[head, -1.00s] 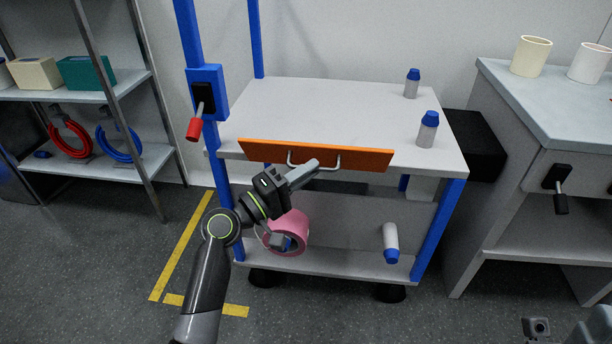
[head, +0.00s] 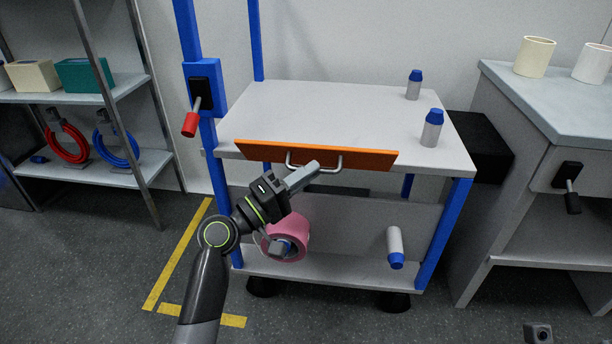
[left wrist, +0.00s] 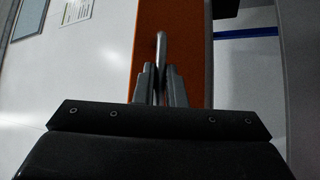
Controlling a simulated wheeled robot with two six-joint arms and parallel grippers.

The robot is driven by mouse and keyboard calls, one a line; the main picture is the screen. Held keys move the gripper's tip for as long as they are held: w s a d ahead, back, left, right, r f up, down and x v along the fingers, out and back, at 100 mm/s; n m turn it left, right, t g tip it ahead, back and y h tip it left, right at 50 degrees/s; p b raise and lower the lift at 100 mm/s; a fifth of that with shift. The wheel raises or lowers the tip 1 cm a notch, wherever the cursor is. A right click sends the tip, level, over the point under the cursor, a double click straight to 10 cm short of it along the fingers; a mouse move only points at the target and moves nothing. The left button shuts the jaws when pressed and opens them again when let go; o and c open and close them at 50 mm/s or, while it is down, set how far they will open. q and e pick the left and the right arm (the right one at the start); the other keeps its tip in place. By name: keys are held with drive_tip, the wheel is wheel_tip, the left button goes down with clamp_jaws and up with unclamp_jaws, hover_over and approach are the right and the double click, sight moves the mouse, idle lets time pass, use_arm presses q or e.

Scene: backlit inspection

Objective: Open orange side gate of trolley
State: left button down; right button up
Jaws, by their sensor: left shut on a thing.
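The orange side gate (head: 360,159) runs along the front edge of the trolley's top shelf (head: 300,110), tilted a little outward, with a metal bar handle (head: 338,165) on its face. My left gripper (head: 306,174) is at the left part of this handle, shut on it. In the left wrist view the two fingers (left wrist: 160,88) close around the handle (left wrist: 161,50), with the orange gate (left wrist: 187,45) behind. My right gripper does not clearly show; only a small dark piece of my own body is at the bottom right of the head view.
Two blue-capped bottles (head: 432,128) stand on the top shelf. A pink roll (head: 290,232) and another bottle (head: 395,245) are on the lower level. A red-handled lever (head: 190,122) is on the left post. A cabinet (head: 540,100) stands right; a shelf rack (head: 75,98) stands left.

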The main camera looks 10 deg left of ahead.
use_arm(q)
drive_tip(key=c, duration=1.5)
unclamp_jaws()
drive_tip(key=shift+a, duration=0.1)
drive_tip(key=b+v, duration=0.1)
drive_tip(key=v, duration=1.6)
drive_tip(key=shift+s, duration=0.2)
drive_tip(key=shift+a, duration=0.1)
